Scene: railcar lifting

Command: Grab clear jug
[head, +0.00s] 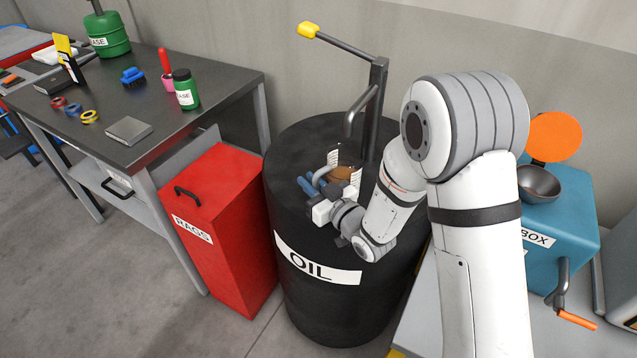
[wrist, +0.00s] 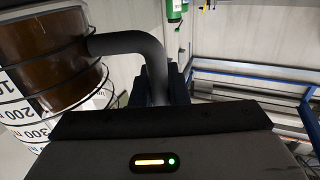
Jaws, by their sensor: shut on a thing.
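The clear jug (head: 343,174) holds brown liquid and stands over the top of the black oil drum (head: 340,290), below the pump spout. In the wrist view the jug (wrist: 48,62) is at the upper left, with black scale marks and numbers. Its grey handle (wrist: 140,44) curves out to my gripper. My gripper (head: 318,183) is at the jug's near left side, with its blue fingers (wrist: 176,84) shut on the handle. My wrist hides part of the jug in the head view. I cannot tell whether the jug's base touches the drum.
A pump with a yellow-ended lever (head: 308,30) rises behind the jug. A red rags bin (head: 228,220) stands left of the drum, beside a dark workbench (head: 140,65) with tools and cans. A blue box (head: 560,215) with a metal bowl (head: 540,184) is at the right.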

